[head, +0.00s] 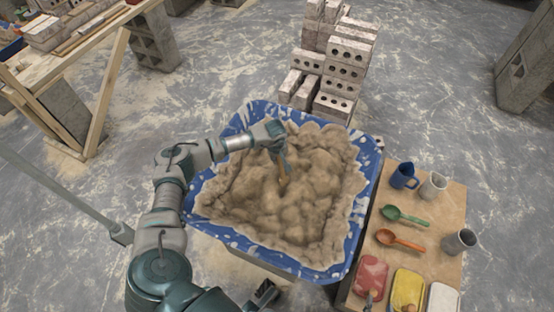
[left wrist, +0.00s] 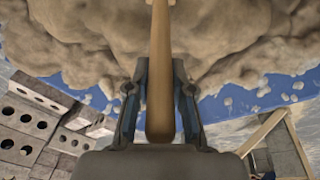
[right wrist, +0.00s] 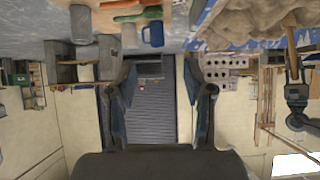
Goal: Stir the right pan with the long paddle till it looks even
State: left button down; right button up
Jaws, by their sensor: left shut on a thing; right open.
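A blue tub (head: 372,165), the only pan I can make out, is full of lumpy tan mortar (head: 275,210). Its rim is splashed with mortar. My left gripper (head: 279,146) is over the far part of the tub, shut on the wooden handle of the paddle (head: 284,178). The paddle's lower end is hidden in the mortar. In the left wrist view the handle (left wrist: 160,80) runs between the two fingers. My right gripper (right wrist: 167,85) is open and empty; a dark part of it (head: 264,294) shows at the bottom of the head view, outside the tub.
A wooden board (head: 430,220) right of the tub holds a blue jug (head: 404,176), grey cups, a green scoop (head: 405,215), an orange scoop (head: 400,239) and coloured pouches or sponges. Stacked bricks (head: 342,75) stand behind the tub. A wooden bench (head: 80,45) is at left.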

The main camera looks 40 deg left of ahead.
pick_arm(q)
notch_tip(320, 180, up, 7)
jog(key=p, duration=0.3)
jog(key=shift+p, duration=0.4)
pick_arm(e)
jog(key=s+d+f+g+h, duration=0.1)
jog(key=s+d+f+g, duration=0.1)
jog(key=s+g, duration=0.3)
jog(key=s+d+f+g+h, duration=0.1)
jog(key=s+d+f+g, duration=0.1)
jog(key=s, duration=0.4)
pick_arm(q)
notch_tip(320, 180, up, 2)
jog(key=shift+r+p, duration=0.1)
jog(key=shift+p, duration=0.55)
notch_tip(320, 180, up, 4)
jog(key=shift+r+p, duration=0.1)
jog(key=shift+p, duration=1.15)
jog(key=shift+r, duration=0.1)
pick_arm(e)
notch_tip(320, 180, down, 11)
jog(key=s+g, duration=0.1)
jog(key=shift+s+d+r, duration=0.15)
jog(key=shift+s+r, duration=0.05)
